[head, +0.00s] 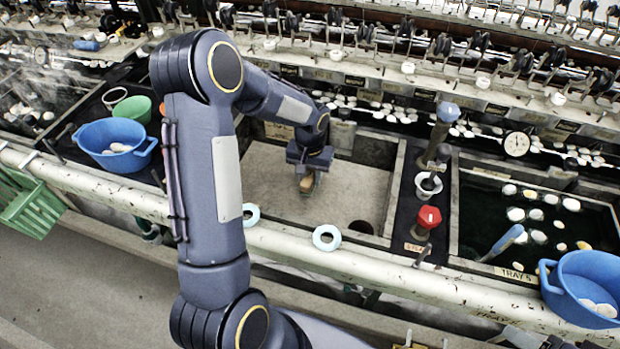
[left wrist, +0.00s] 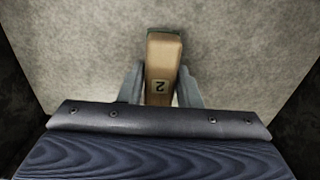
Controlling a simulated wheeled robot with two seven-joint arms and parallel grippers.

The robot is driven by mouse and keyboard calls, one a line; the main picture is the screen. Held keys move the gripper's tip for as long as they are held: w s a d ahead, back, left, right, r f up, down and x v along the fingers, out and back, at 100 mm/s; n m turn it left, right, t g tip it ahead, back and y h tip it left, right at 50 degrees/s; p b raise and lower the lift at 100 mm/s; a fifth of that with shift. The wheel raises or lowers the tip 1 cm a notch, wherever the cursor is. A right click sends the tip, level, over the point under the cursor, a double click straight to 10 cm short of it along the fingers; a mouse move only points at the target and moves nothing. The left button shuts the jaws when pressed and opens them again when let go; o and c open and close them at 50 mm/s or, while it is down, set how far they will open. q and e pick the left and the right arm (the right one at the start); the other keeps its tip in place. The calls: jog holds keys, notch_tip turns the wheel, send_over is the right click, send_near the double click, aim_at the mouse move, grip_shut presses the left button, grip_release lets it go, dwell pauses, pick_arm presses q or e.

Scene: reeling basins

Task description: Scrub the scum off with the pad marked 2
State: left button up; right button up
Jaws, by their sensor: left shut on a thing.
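The pad marked 2 is a tan block with a greenish edge, and its "2" label faces up in the left wrist view (left wrist: 163,72). My left gripper (head: 305,185) is shut on the pad (head: 307,184), with one finger on each side of it. It reaches down into the drained basin (head: 268,204) in the middle of the head view. The basin floor looks grey and mottled, and I cannot pick out scum from bare floor. Whether the pad touches the floor is hard to tell. My right gripper does not show.
A dark round drain hole (head: 361,227) lies at the basin's right. A red-topped valve (head: 428,217) and a mortar-like cup (head: 428,186) stand on the divider. Blue tubs (head: 114,136) with cocoons stand left and right. Two pale blue rings (head: 327,238) lie along the front rail.

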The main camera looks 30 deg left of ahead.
pick_arm(q)
jog(key=shift+s+r, duration=0.1)
jog(key=shift+r, duration=0.45)
jog(key=shift+r+p, duration=1.75)
jog(key=shift+r, duration=0.5)
